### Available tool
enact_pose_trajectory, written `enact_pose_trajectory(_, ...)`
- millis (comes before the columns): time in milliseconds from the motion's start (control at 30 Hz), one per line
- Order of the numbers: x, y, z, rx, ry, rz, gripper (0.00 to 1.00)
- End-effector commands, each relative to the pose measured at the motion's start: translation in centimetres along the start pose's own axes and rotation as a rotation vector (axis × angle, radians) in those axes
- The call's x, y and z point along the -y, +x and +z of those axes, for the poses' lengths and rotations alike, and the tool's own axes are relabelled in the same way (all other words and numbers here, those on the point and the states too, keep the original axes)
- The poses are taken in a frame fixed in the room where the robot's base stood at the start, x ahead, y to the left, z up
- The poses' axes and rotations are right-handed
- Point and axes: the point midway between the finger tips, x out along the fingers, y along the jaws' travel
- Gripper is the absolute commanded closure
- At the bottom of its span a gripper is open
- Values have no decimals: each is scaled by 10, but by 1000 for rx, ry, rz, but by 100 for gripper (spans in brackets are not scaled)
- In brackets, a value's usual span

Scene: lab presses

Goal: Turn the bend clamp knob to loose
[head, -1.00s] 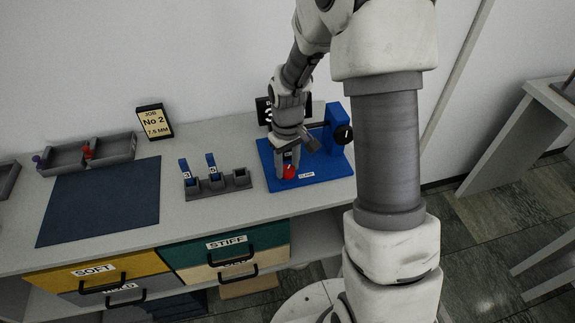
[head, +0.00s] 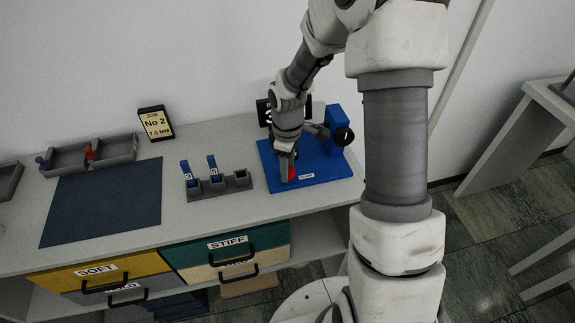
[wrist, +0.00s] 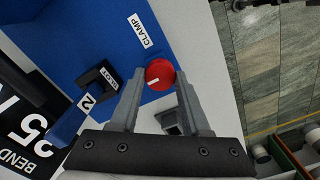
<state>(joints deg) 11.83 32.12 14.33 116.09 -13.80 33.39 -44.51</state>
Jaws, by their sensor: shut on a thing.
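The red clamp knob (wrist: 159,74) is on the blue bend press base (wrist: 110,22), beside a white CLAMP label (wrist: 139,30). It has a white pointer line that points toward the lower left in the wrist view. My gripper (wrist: 160,82) is shut on the knob, one finger on each side. In the head view my gripper (head: 287,172) points down at the front of the blue base (head: 327,171) and hides most of the knob.
A blue upright with a black dial (head: 344,136) stands at the base's right. A grey holder (head: 219,186) with blue numbered pieces stands to the left. A dark mat (head: 104,203), grey bins (head: 72,158) and a job sign (head: 155,123) are further left. Drawers are below.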

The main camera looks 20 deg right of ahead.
Motion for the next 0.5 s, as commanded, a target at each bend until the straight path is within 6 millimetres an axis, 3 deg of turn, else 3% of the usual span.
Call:
enact_pose_trajectory(467,0,0,0,1,-15,1,100)
enact_pose_trajectory(500,0,0,0,1,-15,1,46)
